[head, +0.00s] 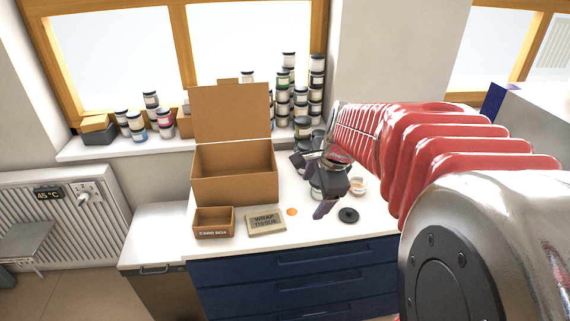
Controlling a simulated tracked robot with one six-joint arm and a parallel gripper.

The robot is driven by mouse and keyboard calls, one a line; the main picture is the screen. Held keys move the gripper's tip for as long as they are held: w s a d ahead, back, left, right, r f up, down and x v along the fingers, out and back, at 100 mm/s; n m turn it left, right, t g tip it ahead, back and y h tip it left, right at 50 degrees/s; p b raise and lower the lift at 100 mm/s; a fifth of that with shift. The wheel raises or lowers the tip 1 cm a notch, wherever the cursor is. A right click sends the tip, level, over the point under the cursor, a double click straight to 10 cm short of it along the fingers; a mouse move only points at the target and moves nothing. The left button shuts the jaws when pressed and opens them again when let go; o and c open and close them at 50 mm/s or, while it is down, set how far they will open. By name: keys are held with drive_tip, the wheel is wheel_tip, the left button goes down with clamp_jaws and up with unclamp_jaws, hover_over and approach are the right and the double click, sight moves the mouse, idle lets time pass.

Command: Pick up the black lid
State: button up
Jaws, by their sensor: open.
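The black lid (348,215) is a small dark disc with a raised centre. It lies flat on the white counter (265,238), close to its front edge, to the right of an orange disc. My gripper (322,208) is just left of the lid and above the counter, fingers pointing down. It is open and I see nothing between its fingers. The lid is apart from the fingers in this view. The gap between the fingers is hard to make out at this angle.
An open cardboard box (235,175), a small card box (214,222), a wrap tissue pack (266,221) and an orange disc (292,212) stand left of my gripper. A small open jar (358,186) is behind the lid. Stacked jars (301,128) stand behind.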

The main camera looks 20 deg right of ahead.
drive_tip(key=w+d+f+m, duration=0.1)
drive_tip(key=d+f+m, duration=0.4)
drive_tip(key=d+m, duration=0.3)
drive_tip(key=w+d+f+m, duration=0.2)
drive_tip(key=d+f+m, duration=0.4)
drive_tip(key=d, duration=0.7)
drive_tip(key=shift+w+m, duration=0.15)
drive_tip(key=shift+m, duration=0.85)
drive_tip(key=shift+f, duration=0.1)
hover_over(351, 212)
drive_tip(key=s, duration=0.2)
wheel_tip(351, 212, down, 8)
drive_tip(key=shift+w+r, duration=0.1)
drive_tip(key=shift+s+x, duration=0.1)
drive_tip(key=shift+x, duration=1.25)
drive_tip(key=shift+s+x, duration=0.15)
drive_tip(key=shift+x, duration=1.15)
